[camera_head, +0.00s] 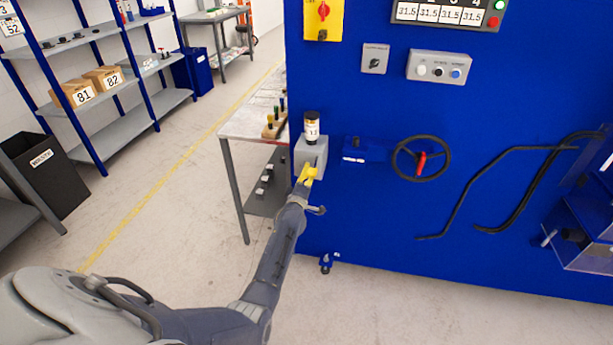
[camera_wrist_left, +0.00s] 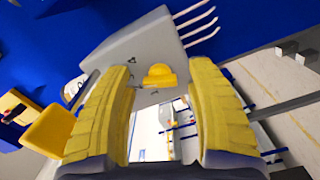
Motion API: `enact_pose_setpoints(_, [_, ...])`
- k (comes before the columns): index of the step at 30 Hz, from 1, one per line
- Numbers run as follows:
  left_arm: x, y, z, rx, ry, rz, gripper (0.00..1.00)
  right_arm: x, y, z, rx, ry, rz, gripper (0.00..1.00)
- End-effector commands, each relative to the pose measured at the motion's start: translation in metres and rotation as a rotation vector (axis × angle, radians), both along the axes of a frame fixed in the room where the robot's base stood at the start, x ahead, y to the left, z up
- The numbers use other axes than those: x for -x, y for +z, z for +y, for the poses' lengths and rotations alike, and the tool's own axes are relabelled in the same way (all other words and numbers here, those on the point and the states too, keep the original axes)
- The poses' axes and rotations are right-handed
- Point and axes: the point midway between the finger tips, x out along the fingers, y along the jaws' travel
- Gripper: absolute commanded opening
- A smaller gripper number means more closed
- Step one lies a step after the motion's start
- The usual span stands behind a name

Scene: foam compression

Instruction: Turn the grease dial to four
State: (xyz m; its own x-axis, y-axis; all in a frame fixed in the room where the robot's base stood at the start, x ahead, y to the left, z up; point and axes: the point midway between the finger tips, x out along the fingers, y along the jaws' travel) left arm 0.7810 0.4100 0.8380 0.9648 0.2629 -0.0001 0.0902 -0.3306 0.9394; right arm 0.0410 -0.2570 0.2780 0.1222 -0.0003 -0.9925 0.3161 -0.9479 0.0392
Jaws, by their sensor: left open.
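The grease unit is a grey box (camera_head: 311,151) on the left side of the blue machine front, with a dark-capped reservoir (camera_head: 312,128) on top reading "13". In the left wrist view the grey box (camera_wrist_left: 135,50) shows a yellow dial knob (camera_wrist_left: 158,76) on its face. The dial's marks and setting are too small to read. My left gripper (camera_head: 306,174) is at the box's lower front. In the wrist view its yellow fingers (camera_wrist_left: 166,112) are spread and empty, with the knob ahead between them. Whether they touch the knob I cannot tell. My right gripper is out of view.
A black handwheel (camera_head: 421,158) with a red handle is right of the box. Black bent bars (camera_head: 510,180) are farther right. A workbench (camera_head: 250,120) stands close on the left. Open floor (camera_head: 170,220) lies left of my arm.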

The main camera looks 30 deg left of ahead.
Motion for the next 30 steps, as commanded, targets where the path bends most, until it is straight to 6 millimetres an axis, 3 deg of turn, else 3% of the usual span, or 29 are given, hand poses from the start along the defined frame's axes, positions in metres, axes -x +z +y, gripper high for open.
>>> enact_pose_setpoints(14, [-0.0049, 0.0003, 0.0015, 0.0, 0.001, 0.0, 0.58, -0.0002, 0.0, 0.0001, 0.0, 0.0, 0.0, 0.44])
enact_pose_setpoints(27, [-0.0047, 0.0001, 0.0013, 0.0, 0.0, 0.0, 0.07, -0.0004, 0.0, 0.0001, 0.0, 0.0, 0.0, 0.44])
enact_pose_setpoints(30, [-0.0047, 0.0002, 0.0014, 0.0, 0.001, 0.0, 0.0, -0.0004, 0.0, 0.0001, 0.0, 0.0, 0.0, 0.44])
